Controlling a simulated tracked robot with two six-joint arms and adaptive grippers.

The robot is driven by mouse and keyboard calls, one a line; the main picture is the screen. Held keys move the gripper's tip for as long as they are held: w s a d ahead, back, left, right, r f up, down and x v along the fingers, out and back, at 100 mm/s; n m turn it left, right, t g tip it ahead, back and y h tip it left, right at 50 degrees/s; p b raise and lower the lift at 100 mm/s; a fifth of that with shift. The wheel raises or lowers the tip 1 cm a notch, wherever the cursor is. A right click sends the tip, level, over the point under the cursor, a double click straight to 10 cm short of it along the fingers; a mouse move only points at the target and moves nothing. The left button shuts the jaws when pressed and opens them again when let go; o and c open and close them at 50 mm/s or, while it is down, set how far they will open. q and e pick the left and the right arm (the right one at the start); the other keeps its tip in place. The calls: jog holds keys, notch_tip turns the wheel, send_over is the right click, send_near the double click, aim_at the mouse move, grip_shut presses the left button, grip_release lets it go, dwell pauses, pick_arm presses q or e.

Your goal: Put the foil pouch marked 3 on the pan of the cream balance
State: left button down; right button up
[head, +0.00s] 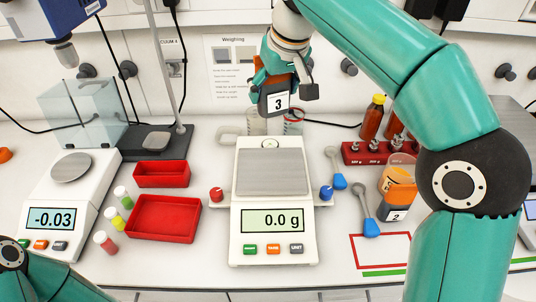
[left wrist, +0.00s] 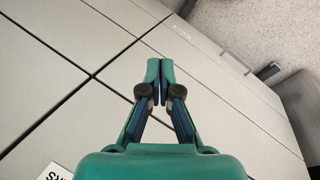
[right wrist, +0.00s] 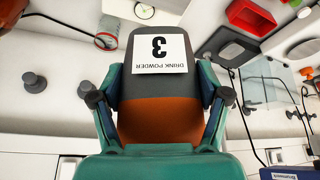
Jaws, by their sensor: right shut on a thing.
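The foil pouch marked 3 (head: 271,104) is grey and orange with a white label. My right gripper (head: 283,82) is shut on it and holds it in the air, above and behind the cream balance. In the right wrist view the pouch (right wrist: 160,112) sits between both fingers, its label upside down. The cream balance (head: 245,247) stands in the middle of the bench and reads 0.0 g. Its square grey pan (head: 272,172) is empty. My left gripper (left wrist: 159,82) is shut and empty, over pale cabinet fronts in the left wrist view.
A second balance (head: 85,218) reading -0.03 stands at left, beside red trays (head: 165,219) and small capped vials. Glass beakers (head: 292,125) stand behind the cream balance.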

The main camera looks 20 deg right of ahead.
jog(key=shift+a+f+b, duration=0.2)
jog(key=shift+f+b, duration=0.7)
jog(key=shift+f, duration=7.8)
jog(key=shift+f, duration=0.1)
jog(key=o, duration=1.3)
jog(key=shift+o, duration=0.2)
